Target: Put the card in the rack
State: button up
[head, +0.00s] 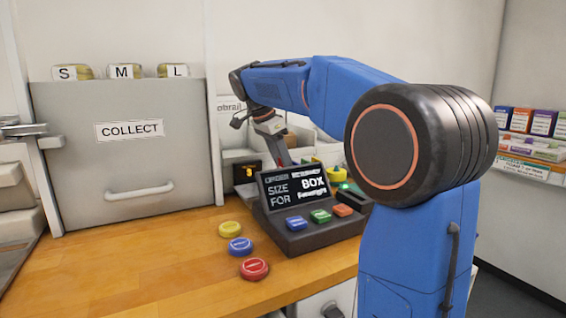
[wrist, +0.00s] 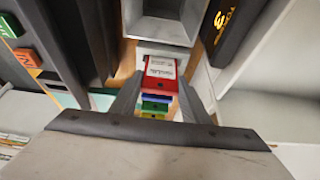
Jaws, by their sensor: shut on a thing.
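A red card with a white printed label (wrist: 161,68) lies between the fingertips of my gripper (wrist: 160,84) in the wrist view. My gripper is shut on it. Blue, green and yellow pieces (wrist: 155,105) show in a row just below the card in that view; I cannot tell whether they belong to the rack. In the head view my gripper (head: 270,126) points down behind the order console, and the card cannot be made out clearly there. Part of the rack area is hidden by the console and my arm.
The dark console (head: 310,240) with its screen and coloured buttons stands close by. A black box marked 3 (head: 247,172) and a grey open bin (wrist: 163,27) are near the gripper. A grey COLLECT cabinet (head: 130,165) stands left. Yellow, blue and red buttons (head: 240,245) sit on the wooden counter.

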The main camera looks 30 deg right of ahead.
jog(key=shift+f, duration=0.55)
dwell(0.5)
jog(key=o, duration=1.1)
jog(key=shift+r, duration=0.1)
jog(key=shift+r, duration=4.35)
